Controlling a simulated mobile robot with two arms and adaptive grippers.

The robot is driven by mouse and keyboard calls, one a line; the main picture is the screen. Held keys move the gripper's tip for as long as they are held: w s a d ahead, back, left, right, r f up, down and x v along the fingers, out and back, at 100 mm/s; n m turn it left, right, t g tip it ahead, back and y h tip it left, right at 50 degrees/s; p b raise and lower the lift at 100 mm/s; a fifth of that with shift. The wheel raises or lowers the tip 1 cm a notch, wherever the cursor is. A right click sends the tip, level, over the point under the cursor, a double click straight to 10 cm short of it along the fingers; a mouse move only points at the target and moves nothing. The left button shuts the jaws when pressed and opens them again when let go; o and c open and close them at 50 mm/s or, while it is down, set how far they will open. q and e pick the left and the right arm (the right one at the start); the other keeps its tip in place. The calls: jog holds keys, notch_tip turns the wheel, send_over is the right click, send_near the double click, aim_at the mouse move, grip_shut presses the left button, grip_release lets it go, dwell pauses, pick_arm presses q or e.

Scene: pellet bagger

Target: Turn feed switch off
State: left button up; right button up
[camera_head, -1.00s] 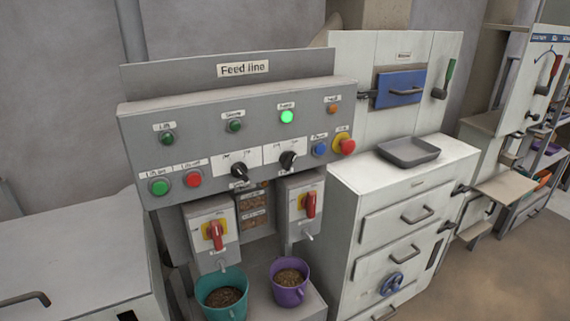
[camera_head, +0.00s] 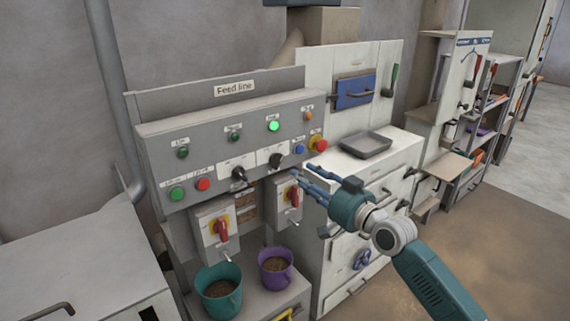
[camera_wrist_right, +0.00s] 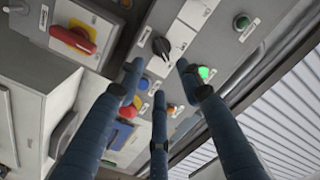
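The grey panel (camera_head: 205,155) with a "Feed line" sign carries two black rotary switches. The right-hand switch (camera_head: 275,160) sits below the glowing green lamp (camera_head: 273,126); the left-hand switch (camera_head: 239,174) is farther along. Their small labels are not readable. In the right wrist view, one black switch (camera_wrist_right: 162,48) lies just beyond the spread fingers, near the lit green lamp (camera_wrist_right: 204,72). My right gripper (camera_head: 304,178) is open and empty, in front of the panel's right end, to the right of the right-hand switch and apart from it. My left gripper is out of view.
Two red-and-yellow handle switches (camera_head: 220,228) (camera_head: 293,196) hang below the panel. A red push button (camera_head: 319,144) and blue button (camera_head: 299,149) are close to my fingers. A teal bucket (camera_head: 218,287) and purple bucket (camera_head: 276,268) stand below. A white cabinet (camera_head: 395,155) is at right.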

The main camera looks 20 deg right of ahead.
aim_at(281, 161)
jog(key=p+x, duration=0.1)
jog(key=x, duration=0.6)
jog(key=shift+w+a, duration=0.25)
jog(key=shift+w, duration=0.05)
jog(key=shift+w+a, duration=0.15)
jog(key=shift+w, duration=0.5)
grip_shut()
